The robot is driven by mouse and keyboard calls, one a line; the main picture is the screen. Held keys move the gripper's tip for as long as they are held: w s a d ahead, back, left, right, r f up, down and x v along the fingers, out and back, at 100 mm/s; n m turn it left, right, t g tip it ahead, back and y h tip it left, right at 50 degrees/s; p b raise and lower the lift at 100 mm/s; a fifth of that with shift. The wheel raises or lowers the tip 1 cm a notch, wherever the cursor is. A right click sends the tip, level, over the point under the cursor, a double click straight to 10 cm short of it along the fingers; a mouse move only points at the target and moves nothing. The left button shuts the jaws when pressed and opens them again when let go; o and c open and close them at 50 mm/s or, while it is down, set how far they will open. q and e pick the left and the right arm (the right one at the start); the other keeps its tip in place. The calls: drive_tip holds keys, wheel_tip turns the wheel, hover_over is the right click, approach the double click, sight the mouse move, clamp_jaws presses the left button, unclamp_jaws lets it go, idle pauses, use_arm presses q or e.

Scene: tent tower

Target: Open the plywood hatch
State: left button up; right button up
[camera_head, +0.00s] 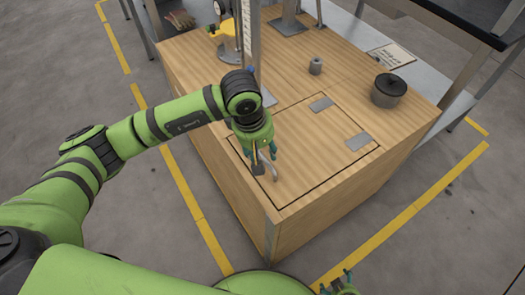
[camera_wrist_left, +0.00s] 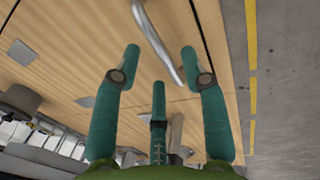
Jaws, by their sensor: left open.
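The plywood hatch (camera_head: 312,145) lies flat in the top of a wooden box, outlined by a dark seam; it looks closed. Two grey hinge plates (camera_head: 358,141) sit along its right side. A curved metal handle (camera_head: 269,172) stands near its left edge. My left gripper (camera_head: 261,153) points down just above the handle, with its fingers spread open and empty. In the left wrist view the handle (camera_wrist_left: 160,45) runs between the two outer teal fingertips; I cannot tell if any finger touches it. My right gripper (camera_head: 338,286) shows only as fingertips at the bottom edge.
A grey metal post (camera_head: 251,40) rises behind my left wrist. A bench (camera_head: 430,35) is at the right. Yellow-lined floor around the box is clear.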

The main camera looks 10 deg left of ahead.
use_arm(q)
drive_tip(key=shift+w+d+f, duration=0.1)
drive_tip(key=shift+d+f, duration=0.05)
drive_tip(key=shift+f, duration=0.7)
clamp_jaws()
